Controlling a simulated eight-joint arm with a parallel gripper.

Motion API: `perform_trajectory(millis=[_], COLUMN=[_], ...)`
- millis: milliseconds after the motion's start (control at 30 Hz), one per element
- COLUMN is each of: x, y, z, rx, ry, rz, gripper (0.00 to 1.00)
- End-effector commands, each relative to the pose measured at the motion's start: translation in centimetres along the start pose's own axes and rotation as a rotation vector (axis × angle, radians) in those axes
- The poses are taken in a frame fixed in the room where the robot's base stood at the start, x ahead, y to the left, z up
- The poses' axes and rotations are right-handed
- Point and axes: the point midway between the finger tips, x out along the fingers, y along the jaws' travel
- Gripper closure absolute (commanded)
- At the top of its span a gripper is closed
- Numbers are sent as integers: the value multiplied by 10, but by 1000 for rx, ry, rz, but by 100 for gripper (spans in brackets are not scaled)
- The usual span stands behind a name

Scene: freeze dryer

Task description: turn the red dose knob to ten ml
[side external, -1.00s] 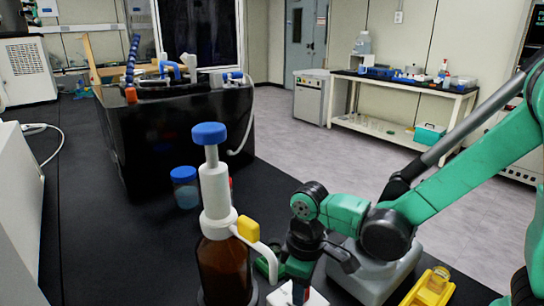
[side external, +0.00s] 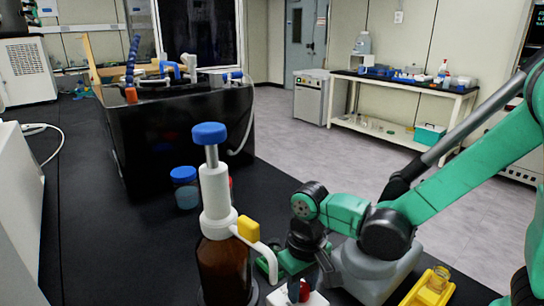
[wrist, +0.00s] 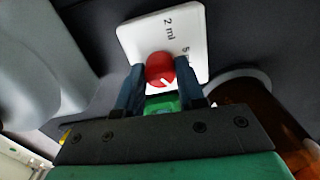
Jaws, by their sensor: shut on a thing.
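The red dose knob (wrist: 160,68) sits on a white plate (wrist: 190,35) with "2 ml" printed on it; a second marking starting with 5 is partly hidden. The knob's white pointer mark faces the lower right in the wrist view. My gripper (wrist: 160,76) is shut on the knob, one dark blue finger on each side. In the side view the knob (side external: 304,291) and the plate (side external: 283,298) show at the bottom edge, beneath my gripper (side external: 302,284). A ten ml marking is not readable.
An amber bottle (side external: 223,268) with a white, blue-capped dispenser stands close left of the plate; its spout reaches toward my gripper. A blue-lidded jar (side external: 186,190) stands behind it. A yellow holder (side external: 430,288) is at the right. Black bench is clear at left.

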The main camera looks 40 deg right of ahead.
Motion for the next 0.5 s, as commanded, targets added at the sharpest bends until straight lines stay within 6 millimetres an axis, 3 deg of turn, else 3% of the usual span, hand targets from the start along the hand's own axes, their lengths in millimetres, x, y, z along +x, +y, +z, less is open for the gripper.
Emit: perform_trajectory(millis=[333, 367, 433, 467, 500], x=[0, 0, 0, 0, 0], y=[0, 0, 0, 0, 0], z=[0, 0, 0, 0, 0], rx=[3, 3, 3, 3, 3], ry=[2, 2, 2, 2, 1], rz=[-1, -1, -1, -1, -1], gripper=[100, 61, 41, 35, 35])
